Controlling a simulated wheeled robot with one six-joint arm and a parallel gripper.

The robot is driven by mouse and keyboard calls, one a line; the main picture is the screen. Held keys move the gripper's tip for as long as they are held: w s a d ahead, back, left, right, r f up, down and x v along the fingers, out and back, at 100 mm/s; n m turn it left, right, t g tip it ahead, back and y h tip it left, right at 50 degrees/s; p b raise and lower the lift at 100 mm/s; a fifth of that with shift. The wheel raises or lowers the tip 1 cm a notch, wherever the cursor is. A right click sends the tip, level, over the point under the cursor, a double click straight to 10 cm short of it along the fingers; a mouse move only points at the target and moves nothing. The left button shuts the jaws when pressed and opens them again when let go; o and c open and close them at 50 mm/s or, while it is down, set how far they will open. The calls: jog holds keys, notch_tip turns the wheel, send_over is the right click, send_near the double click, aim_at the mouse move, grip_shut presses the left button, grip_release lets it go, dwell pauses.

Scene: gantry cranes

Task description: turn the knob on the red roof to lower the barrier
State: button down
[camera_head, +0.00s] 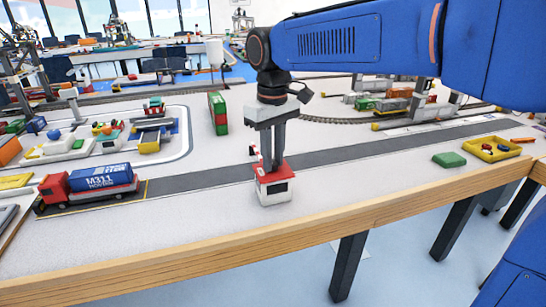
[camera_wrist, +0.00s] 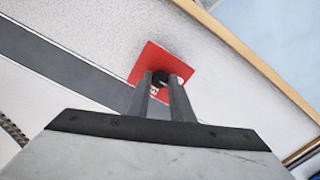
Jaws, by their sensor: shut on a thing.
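The red roof (camera_head: 274,172) tops a small white booth (camera_head: 275,190) near the table's front edge. It also shows as a red square in the wrist view (camera_wrist: 146,62). A small dark knob (camera_wrist: 160,78) stands on the roof. My gripper (camera_head: 273,165) reaches straight down over the booth, and its two fingers are shut on the knob. The fingers (camera_wrist: 163,82) hide most of the knob's sides. A small red and white piece, perhaps part of the barrier (camera_head: 254,154), stands just left of my fingers; its angle is hard to tell.
A grey road (camera_head: 370,148) runs behind the booth. A red truck with a blue container (camera_head: 100,178) stands on the road to the left. A green and red container (camera_head: 218,113) stands behind. A green block (camera_head: 449,159) and a yellow tray (camera_head: 493,148) lie right.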

jog(key=c, duration=1.6)
grip_release()
jog(key=shift+o, duration=0.2)
notch_tip(320, 180, up, 18)
jog(key=shift+f, duration=0.25)
jog(key=s+d+f+m+t, duration=0.1)
jog(key=s+d+f+m, duration=0.1)
jog(key=s+d+f, duration=0.5)
jog(key=s+d+f+m+t, duration=0.15)
jog(key=d+f, duration=0.35)
jog(key=d, duration=0.5)
jog(key=s+d+f+m, duration=0.1)
jog(key=s+d+f, duration=0.2)
jog(key=f, duration=0.3)
jog(key=s+d+f+m+t, duration=0.1)
jog(key=s+d+f+m, duration=0.1)
jog(key=s+f, duration=0.3)
jog(key=s+d+f+m+t, duration=0.1)
jog(key=s+d+f, duration=0.3)
jog(key=d+f, duration=0.1)
jog(key=shift+f, duration=0.85)
